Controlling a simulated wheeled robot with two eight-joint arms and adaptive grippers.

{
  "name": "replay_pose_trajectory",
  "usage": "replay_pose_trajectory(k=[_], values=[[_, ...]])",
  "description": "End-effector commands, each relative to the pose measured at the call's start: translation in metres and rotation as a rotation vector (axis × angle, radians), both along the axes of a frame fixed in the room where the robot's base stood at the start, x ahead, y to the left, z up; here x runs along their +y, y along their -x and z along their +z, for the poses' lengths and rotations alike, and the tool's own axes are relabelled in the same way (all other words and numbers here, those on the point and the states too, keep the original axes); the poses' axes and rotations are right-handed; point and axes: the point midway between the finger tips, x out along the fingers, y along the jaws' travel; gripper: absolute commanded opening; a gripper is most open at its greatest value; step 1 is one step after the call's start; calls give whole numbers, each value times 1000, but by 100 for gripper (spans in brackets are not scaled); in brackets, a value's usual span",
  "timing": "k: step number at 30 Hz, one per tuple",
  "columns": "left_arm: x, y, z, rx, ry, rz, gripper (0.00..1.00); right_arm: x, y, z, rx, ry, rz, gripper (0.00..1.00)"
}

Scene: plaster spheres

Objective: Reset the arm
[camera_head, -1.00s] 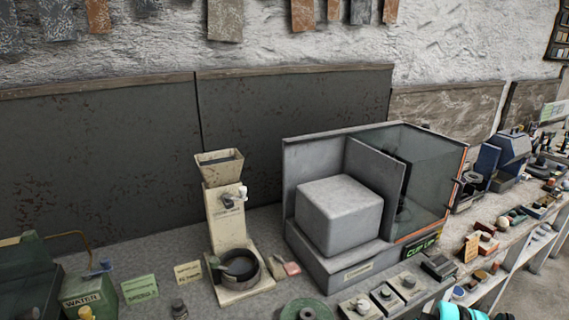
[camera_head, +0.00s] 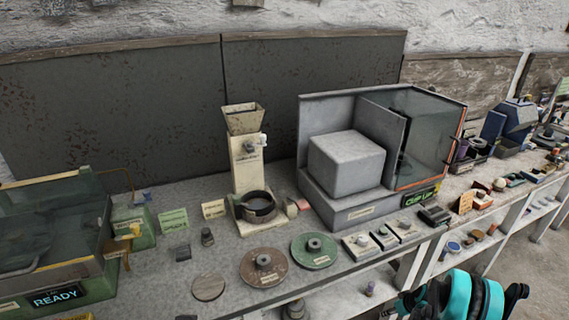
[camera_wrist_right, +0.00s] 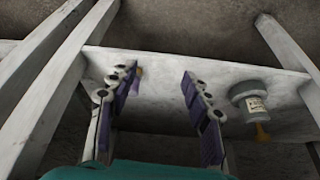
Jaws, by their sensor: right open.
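My right gripper (camera_wrist_right: 160,80) is open and empty in the right wrist view. Its two dark jointed fingers stand well apart in front of a pale shelf board. In the head view my right arm (camera_head: 462,293) shows as teal and black parts at the lower right, in front of the bench and below its top. The fingertips cannot be made out there. My left gripper and left arm are not in view.
A long workbench (camera_head: 175,285) runs along the wall. It holds a green machine reading READY (camera_head: 60,245), a hopper device (camera_head: 246,165), round discs (camera_head: 265,267) and a grey box-like machine (camera_head: 320,195). A labelled jar (camera_wrist_right: 257,102) is right of my fingers.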

Motion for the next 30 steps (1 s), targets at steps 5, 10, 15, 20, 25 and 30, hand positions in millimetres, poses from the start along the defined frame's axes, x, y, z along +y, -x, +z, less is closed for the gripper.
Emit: replay_pose_trajectory(k=[5,10,15,20,25,30], values=[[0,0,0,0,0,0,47,7,-5,27,-2,6,-11,49],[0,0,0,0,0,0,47,18,-10,63,-7,11,-29,49],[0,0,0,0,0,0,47,36,-11,113,-14,20,-52,49],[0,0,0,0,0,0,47,66,-2,181,-29,29,-86,49],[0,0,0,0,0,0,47,104,24,252,-52,36,-127,49],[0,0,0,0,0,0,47,140,63,308,-83,38,-166,49]])
